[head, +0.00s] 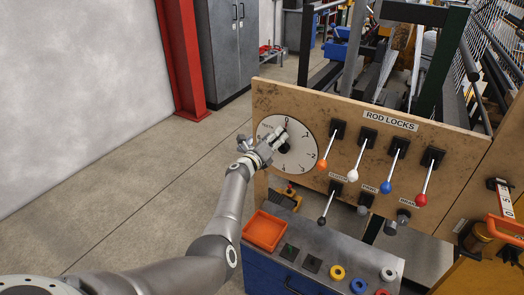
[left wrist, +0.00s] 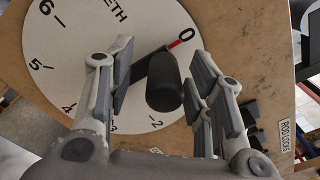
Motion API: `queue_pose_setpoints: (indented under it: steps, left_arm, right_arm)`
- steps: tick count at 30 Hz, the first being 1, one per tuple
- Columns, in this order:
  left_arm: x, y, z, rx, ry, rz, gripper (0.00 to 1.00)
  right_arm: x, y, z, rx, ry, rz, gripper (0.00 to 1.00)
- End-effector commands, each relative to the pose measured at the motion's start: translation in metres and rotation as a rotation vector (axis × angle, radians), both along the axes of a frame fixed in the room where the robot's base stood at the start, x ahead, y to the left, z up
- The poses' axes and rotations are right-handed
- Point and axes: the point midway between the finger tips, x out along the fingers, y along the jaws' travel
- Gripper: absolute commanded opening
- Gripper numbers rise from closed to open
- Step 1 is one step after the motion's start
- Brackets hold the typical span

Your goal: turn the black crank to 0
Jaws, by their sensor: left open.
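The black crank (left wrist: 163,84) is on a white numbered dial (left wrist: 75,40), fixed to a wooden panel. In the left wrist view its dark arm runs up and right toward a red mark beside the 0 (left wrist: 186,35). Its handle stands out toward the camera. My left gripper (left wrist: 168,88) is open, with one finger on each side of the handle. Gaps show between handle and fingers. In the head view my left gripper (head: 278,138) covers part of the dial (head: 304,150) and much of the crank. My right gripper is not in view.
Right of the dial, the panel (head: 268,97) has several levers with orange, white, blue and red knobs (head: 421,199) under a ROD LOCKS label (head: 389,122). Below is a bench with an orange tray (head: 264,231) and coloured rings. Open floor lies to the left.

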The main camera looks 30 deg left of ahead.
Motion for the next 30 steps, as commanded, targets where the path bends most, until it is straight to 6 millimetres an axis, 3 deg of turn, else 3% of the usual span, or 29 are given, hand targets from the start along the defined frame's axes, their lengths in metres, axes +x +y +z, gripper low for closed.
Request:
queue_pose_setpoints:
  steps: [21, 30]
  left_arm:
    - [-0.084, 0.005, 0.001, -0.003, -0.003, 0.001, 0.48]
    - [-0.104, 0.007, 0.002, -0.004, -0.003, 0.001, 0.48]
  right_arm:
    - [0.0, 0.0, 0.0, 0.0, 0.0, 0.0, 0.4]
    - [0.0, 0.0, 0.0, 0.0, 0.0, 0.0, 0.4]
